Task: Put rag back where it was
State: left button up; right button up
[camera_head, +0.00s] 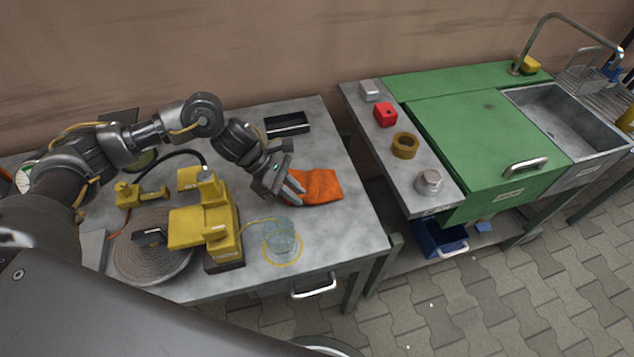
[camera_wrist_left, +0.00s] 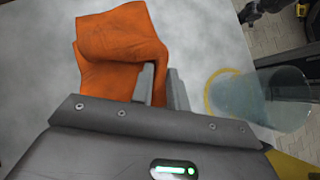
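The orange rag (camera_head: 322,186) is at the right part of the grey table, bunched and folded. It also shows in the left wrist view (camera_wrist_left: 118,45). My left gripper (camera_head: 291,190) is at the rag's left edge, and in the left wrist view its two fingers (camera_wrist_left: 160,85) stand close together with a fold of orange cloth between them. The gripper looks shut on that fold. Whether the rag is clear of the tabletop is hard to tell. My right gripper is not in view.
A clear glass (camera_head: 281,238) stands just in front of my left gripper, inside a yellow ring. A yellow device (camera_head: 205,225) and a coiled hose (camera_head: 150,255) are to its left. A black tray (camera_head: 287,124) lies behind. The table's right front corner (camera_head: 350,235) is bare.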

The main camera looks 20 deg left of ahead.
pick_arm(q)
jog(key=o, duration=0.6)
jog(key=shift+r, duration=0.1)
